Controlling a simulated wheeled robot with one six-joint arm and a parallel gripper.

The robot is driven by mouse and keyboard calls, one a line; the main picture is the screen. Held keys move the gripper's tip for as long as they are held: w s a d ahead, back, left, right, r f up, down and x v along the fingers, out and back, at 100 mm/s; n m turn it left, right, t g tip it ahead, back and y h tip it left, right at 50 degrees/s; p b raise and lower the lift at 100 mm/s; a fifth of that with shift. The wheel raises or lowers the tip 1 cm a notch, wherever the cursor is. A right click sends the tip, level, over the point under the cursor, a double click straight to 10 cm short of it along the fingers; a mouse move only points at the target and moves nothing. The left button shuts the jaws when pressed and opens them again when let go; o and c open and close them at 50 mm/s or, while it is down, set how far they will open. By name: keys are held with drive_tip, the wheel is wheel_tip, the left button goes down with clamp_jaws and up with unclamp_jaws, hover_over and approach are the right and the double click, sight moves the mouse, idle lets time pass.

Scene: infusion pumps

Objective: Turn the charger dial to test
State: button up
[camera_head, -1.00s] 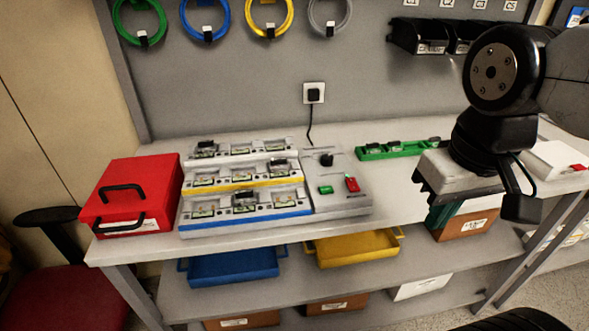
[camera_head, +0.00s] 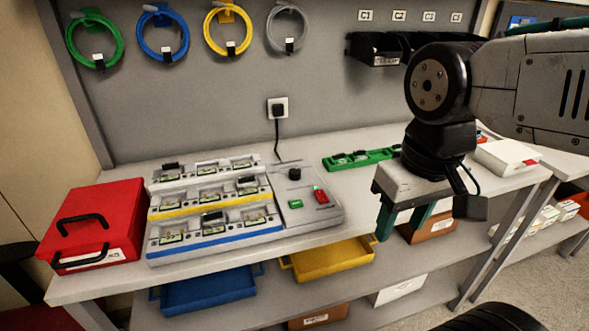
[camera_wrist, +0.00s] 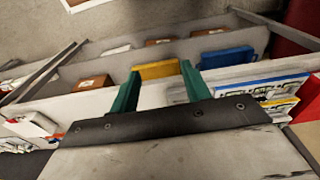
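The charger (camera_head: 285,222) stands on the bench, with tiered rows of bays at its left and a control panel at its right. Its black dial (camera_head: 295,174) sits at the top of the panel, above a green button (camera_head: 296,204) and a red switch (camera_head: 321,196). Where the dial points is too small to tell. My gripper (camera_head: 400,228) is to the right of the charger, in front of the bench edge, with its green fingers apart and empty. In the wrist view the two fingers (camera_wrist: 160,88) are spread, and the charger (camera_wrist: 270,92) shows partly at the right.
A red case (camera_head: 92,222) stands left of the charger. A green strip (camera_head: 362,160) lies behind my gripper. A white box (camera_head: 505,157) is at the right. Blue (camera_head: 210,288) and yellow (camera_head: 330,259) trays are on the shelf below.

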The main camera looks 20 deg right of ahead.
drive_tip(key=w+a+f+m+g, duration=0.1)
drive_tip(key=w+a+g, duration=0.1)
drive_tip(key=w, duration=1.1)
drive_tip(key=m, duration=0.8)
hover_over(295, 171)
drive_tip(key=s, duration=0.1)
wheel_tip(295, 171, down, 3)
drive_tip(key=shift+f, duration=0.1)
drive_tip(key=shift+w+r+m+t, duration=0.5)
drive_tip(key=shift+w+r+m, duration=0.05)
drive_tip(key=shift+r+m, duration=0.1)
drive_tip(key=shift+m, duration=0.35)
drive_tip(key=shift+f+m, duration=0.3)
drive_tip(key=shift+f, duration=0.15)
wheel_tip(295, 171, down, 7)
drive_tip(key=shift+r, duration=0.1)
drive_tip(key=c, duration=1)
